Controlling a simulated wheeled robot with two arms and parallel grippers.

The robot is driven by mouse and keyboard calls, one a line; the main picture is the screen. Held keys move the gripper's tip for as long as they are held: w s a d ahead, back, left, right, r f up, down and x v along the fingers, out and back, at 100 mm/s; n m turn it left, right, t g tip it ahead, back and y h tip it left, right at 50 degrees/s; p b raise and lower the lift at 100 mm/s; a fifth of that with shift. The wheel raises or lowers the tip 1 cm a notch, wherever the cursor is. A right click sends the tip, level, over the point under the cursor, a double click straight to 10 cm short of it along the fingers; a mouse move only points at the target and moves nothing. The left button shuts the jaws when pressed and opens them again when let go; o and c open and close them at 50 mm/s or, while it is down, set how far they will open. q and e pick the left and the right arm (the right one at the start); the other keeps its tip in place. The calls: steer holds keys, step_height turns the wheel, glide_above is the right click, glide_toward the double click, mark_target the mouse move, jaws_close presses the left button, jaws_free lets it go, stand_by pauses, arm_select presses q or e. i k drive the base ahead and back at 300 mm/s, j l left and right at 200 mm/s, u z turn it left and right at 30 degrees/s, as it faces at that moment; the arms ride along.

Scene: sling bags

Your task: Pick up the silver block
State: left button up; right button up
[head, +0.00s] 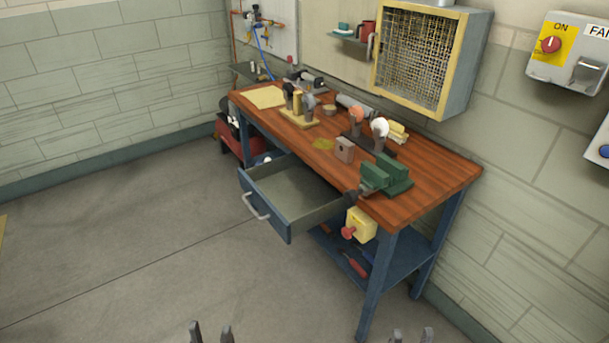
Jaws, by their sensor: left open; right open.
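A small silver-grey block (344,150) sits on the wooden workbench top (423,170), just left of the green vise and close to the front edge above the drawer. Nothing is touching it that I can see. My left gripper (211,333) shows only its two fingertips at the bottom edge, apart and empty. My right gripper (412,336) also shows only fingertips at the bottom edge, apart and empty. Both grippers are low in the picture, well away from the bench and the block.
An open blue drawer (262,199) sticks out from the bench front. A green vise (388,176) stands right of the block, with a yellow switch box (361,224) below it. Tool holders (299,117) stand behind. The floor (150,240) in front is clear.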

mark_target(344, 148)
steer(key=z, duration=0.45)
steer(key=i+j+z, duration=0.1)
steer(key=j+z, duration=0.9)
